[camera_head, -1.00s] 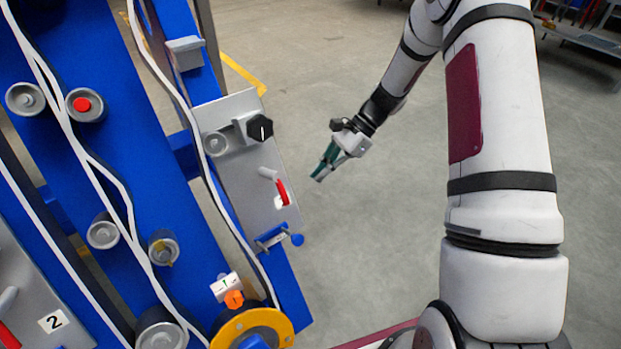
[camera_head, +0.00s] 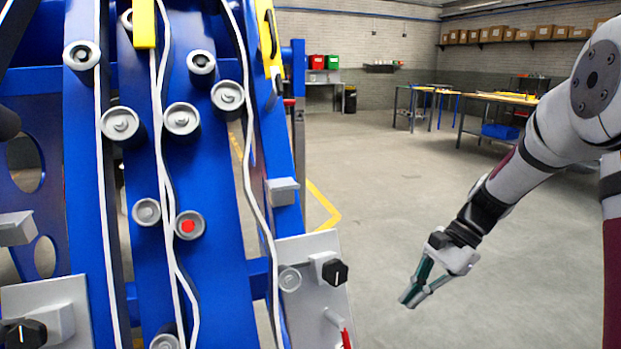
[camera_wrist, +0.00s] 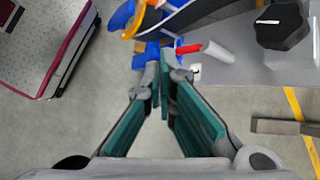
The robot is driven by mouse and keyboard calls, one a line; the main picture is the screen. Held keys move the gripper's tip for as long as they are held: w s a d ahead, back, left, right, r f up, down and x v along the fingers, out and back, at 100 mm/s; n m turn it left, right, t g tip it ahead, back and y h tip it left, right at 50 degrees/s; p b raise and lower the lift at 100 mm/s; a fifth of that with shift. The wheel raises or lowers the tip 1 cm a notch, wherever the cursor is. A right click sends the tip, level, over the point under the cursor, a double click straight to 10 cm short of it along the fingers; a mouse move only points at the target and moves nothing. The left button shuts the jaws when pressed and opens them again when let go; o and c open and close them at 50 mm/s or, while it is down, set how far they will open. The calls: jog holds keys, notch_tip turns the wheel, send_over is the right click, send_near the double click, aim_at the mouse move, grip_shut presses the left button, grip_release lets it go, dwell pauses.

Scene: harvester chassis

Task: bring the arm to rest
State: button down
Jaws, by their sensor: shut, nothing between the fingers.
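My gripper (camera_head: 412,297) hangs at the end of my white arm, right of the blue harvester chassis (camera_head: 227,190) in the head view. Its teal fingers are together and hold nothing. A strip of open floor shows between it and the grey panel (camera_head: 310,258) with the black knob (camera_head: 335,271). In the wrist view the fingertips (camera_wrist: 160,85) meet near the middle. Beyond them are a red lever (camera_wrist: 189,49) and the black knob (camera_wrist: 282,25).
Grey rollers and white cables cover the chassis. Concrete floor (camera_head: 400,190) lies open behind my gripper. Workbenches (camera_head: 490,100) and a bin (camera_head: 350,100) stand far back.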

jog(key=s+a+r+n+h, duration=0.1)
jog(key=s+r+n+h, duration=0.2)
jog(key=s, duration=0.5)
jog(key=s+a+r+n+t, duration=0.1)
jog(key=s+a+r+n, duration=0.15)
jog(key=s+r, duration=0.4)
jog(key=s+a+r+n+h, duration=0.15)
jog(key=s+r+n, duration=0.25)
jog(key=s, duration=0.5)
jog(key=s+d+f+n+t+h, duration=0.1)
jog(key=s+d+f+n+h, duration=0.15)
jog(key=s, duration=0.65)
notch_tip(320, 180, up, 28)
jog(key=d+t+p, duration=0.1)
jog(key=t+p, duration=0.3)
jog(key=p, duration=2.2)
jog(key=shift+r, duration=0.2)
jog(key=shift+s, duration=0.1)
